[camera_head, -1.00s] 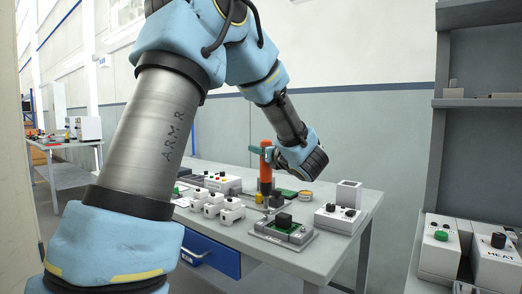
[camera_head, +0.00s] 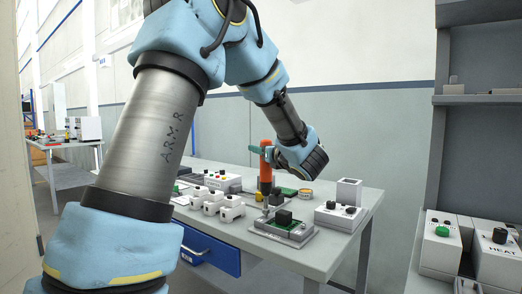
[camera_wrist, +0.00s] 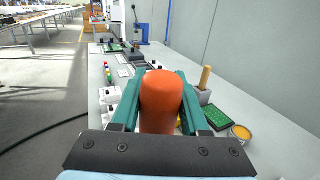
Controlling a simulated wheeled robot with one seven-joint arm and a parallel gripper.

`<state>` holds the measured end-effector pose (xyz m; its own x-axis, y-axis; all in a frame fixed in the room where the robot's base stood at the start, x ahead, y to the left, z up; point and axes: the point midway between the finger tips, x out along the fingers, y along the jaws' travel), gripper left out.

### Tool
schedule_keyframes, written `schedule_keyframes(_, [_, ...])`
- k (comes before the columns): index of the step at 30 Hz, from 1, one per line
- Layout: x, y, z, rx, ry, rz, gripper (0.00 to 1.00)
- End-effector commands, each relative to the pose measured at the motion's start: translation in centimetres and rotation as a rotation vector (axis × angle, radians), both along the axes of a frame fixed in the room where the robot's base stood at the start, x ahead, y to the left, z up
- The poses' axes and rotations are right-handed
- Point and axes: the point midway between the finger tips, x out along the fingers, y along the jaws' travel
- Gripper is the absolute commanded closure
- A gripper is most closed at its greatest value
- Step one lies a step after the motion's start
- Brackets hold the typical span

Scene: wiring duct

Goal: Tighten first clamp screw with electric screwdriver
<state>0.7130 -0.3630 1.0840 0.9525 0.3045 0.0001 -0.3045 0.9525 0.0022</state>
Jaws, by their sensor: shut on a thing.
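My gripper (camera_head: 262,152) is shut on the electric screwdriver (camera_head: 265,175), which has an orange body. It stands roughly upright above the bench, with its thin bit pointing down. In the wrist view, the green fingers of my gripper (camera_wrist: 160,110) clasp both sides of the orange screwdriver (camera_wrist: 160,98). In the head view, the bit end is by the left side of a grey fixture (camera_head: 268,233) with a green board and a black block (camera_head: 284,217). The clamp screw is too small to make out. I cannot tell whether the bit touches anything.
Several white blocks (camera_head: 212,201) stand left of the fixture. A white control box (camera_head: 340,215) and a white open box (camera_head: 349,190) stand to its right.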

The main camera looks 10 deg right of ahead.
Motion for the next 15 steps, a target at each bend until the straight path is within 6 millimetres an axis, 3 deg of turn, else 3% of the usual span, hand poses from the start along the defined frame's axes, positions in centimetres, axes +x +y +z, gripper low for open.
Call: schedule_keyframes(15, [0.00, 0.00, -0.46, -0.001, -0.001, 0.000, 1.00])
